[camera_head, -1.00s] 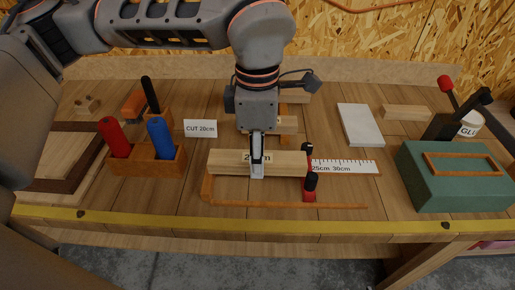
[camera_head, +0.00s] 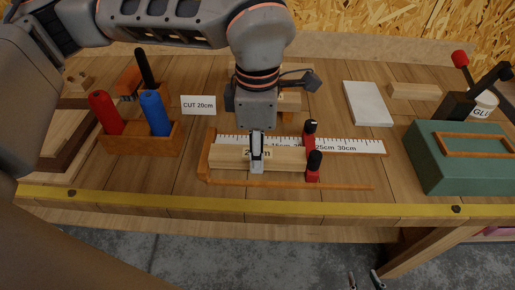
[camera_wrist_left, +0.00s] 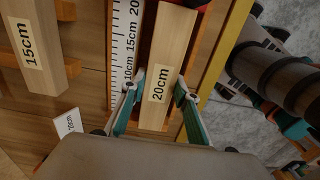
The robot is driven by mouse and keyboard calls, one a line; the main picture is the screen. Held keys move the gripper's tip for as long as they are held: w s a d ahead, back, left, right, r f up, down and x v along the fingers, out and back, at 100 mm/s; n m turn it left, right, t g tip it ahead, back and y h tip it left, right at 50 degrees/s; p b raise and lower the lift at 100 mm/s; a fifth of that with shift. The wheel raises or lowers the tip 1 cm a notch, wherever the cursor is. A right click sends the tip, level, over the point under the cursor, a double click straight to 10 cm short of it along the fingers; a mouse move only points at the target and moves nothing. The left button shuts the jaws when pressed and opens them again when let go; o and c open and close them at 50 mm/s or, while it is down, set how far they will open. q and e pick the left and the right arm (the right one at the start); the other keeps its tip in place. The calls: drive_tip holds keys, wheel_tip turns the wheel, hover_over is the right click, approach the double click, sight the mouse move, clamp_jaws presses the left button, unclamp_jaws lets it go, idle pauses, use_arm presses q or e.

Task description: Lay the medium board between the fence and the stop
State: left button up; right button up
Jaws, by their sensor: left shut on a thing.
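The medium board, a pale wooden bar marked 20cm (camera_head: 285,158), also shows in the left wrist view (camera_wrist_left: 167,60). The board lies lengthwise between the orange fence's left end (camera_head: 205,155) and the red stop (camera_head: 313,174) with black knobs, in front of the white ruler (camera_head: 355,147). I cannot tell whether it rests on the surface. My right gripper (camera_head: 365,281) is open and empty at the bottom edge.
A card reading CUT 20cm (camera_head: 198,105) and a tool holder (camera_head: 140,140) stand left. A 15cm board (camera_wrist_left: 30,45) lies behind the ruler. A green box (camera_head: 460,170), grey block (camera_head: 367,104) and glue pot (camera_head: 484,105) are right. A yellow strip (camera_head: 250,207) edges the bench.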

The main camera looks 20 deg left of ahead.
drive_tip(key=shift+s, duration=0.1)
drive_tip(key=shift+s+a+f, duration=0.1)
drive_tip(key=shift+s+f, duration=0.1)
drive_tip(key=shift+s, duration=0.2)
use_arm(q)
drive_tip(key=shift+f, duration=0.2)
use_arm(e)
drive_tip(key=shift+f, duration=0.15)
use_arm(q)
drive_tip(key=shift+f, duration=0.4)
use_arm(e)
drive_tip(key=shift+w, duration=0.35)
use_arm(q)
drive_tip(key=shift+f+b, duration=0.2)
drive_tip(key=shift+b, duration=0.15)
use_arm(e)
drive_tip(key=shift+s+f, duration=0.15)
drive_tip(key=shift+f, duration=0.1)
use_arm(q)
drive_tip(key=shift+f, duration=0.1)
use_arm(e)
drive_tip(key=shift+s+f, duration=0.3)
drive_tip(key=shift+s, duration=0.2)
